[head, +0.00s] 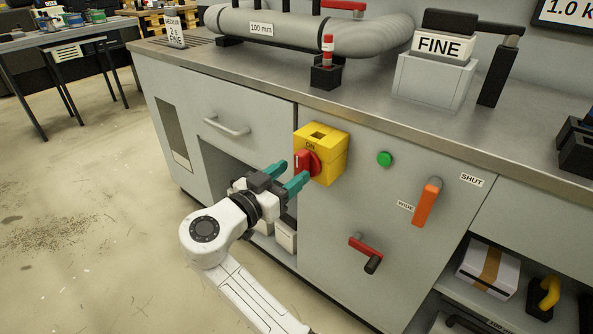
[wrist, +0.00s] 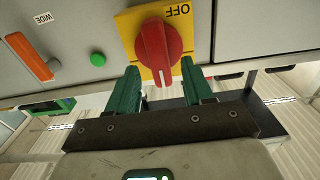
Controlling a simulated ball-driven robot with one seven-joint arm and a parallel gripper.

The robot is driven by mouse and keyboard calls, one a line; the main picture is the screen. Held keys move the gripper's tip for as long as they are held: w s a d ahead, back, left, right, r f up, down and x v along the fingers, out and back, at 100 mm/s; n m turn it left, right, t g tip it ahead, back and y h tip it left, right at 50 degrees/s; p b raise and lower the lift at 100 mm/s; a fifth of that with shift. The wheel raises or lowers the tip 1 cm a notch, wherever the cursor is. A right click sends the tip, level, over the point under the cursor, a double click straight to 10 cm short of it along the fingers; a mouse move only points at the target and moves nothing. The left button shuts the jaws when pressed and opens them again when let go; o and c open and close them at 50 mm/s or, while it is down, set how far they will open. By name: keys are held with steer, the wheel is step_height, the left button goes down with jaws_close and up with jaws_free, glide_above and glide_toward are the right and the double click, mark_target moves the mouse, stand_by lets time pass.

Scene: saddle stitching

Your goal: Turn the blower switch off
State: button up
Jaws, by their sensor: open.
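The blower switch is a yellow box (head: 334,168) on the cabinet front with a red rotary knob (head: 308,164). "ON" is lettered above the knob in the head view. In the wrist view the red knob (wrist: 158,53) stands on the yellow plate (wrist: 129,22), its ridge running nearly up and down the picture, with "OFF" at the plate's upper right. My gripper (head: 288,175) is open in front of the knob, its teal fingers pointing at it. In the wrist view the fingertips (wrist: 160,67) lie either side of the knob's lower end. I cannot tell whether they touch it.
A green button (head: 384,158), an orange lever (head: 426,203) between "WIDE" and "SHUT", and a red crank handle (head: 366,247) are right of the switch. A drawer handle (head: 226,125) is left. The worktop edge (head: 370,122) runs above.

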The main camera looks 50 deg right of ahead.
mark_target(297, 168)
steer(key=shift+d, duration=1.5)
jaws_close()
